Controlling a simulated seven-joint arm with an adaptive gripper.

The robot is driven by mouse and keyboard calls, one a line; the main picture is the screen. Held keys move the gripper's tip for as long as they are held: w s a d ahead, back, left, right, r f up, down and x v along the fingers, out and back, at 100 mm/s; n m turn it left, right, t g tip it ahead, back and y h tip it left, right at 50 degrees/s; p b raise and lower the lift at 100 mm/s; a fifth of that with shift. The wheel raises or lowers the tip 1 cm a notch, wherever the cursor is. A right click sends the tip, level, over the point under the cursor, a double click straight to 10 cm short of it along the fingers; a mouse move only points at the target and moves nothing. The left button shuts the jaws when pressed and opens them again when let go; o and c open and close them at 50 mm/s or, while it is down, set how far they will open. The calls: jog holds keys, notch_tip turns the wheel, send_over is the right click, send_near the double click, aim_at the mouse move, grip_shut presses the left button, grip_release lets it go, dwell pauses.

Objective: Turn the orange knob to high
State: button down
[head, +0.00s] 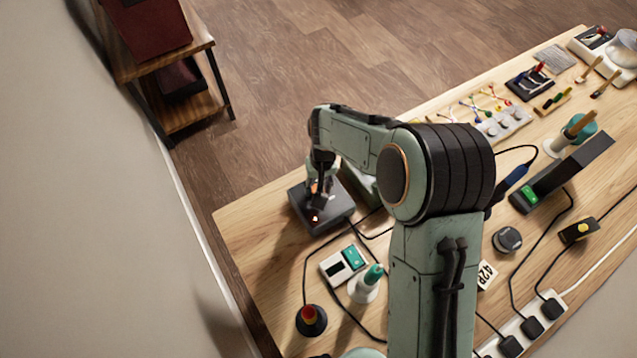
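A dark grey box (339,205) sits near the far left corner of the wooden workbench. More orange shows between the gripper's dark parts. I cannot tell whether the fingers touch or grasp the knob, because the gripper covers much of it. The knob's setting and any markings are too small to read.
Cables cross the bench (265,225). A power strip (522,330) lies at the lower right.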

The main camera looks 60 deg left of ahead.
jog(key=m, duration=0.5)
jog(key=shift+d+f+m, duration=0.1)
jog(key=shift+m, duration=0.2)
dwell(0.5)
jog(key=c, duration=0.8)
grip_release()
jog(key=r, duration=1.2)
jog(key=shift+w+d, duration=0.2)
jog(key=shift+d, duration=0.05)
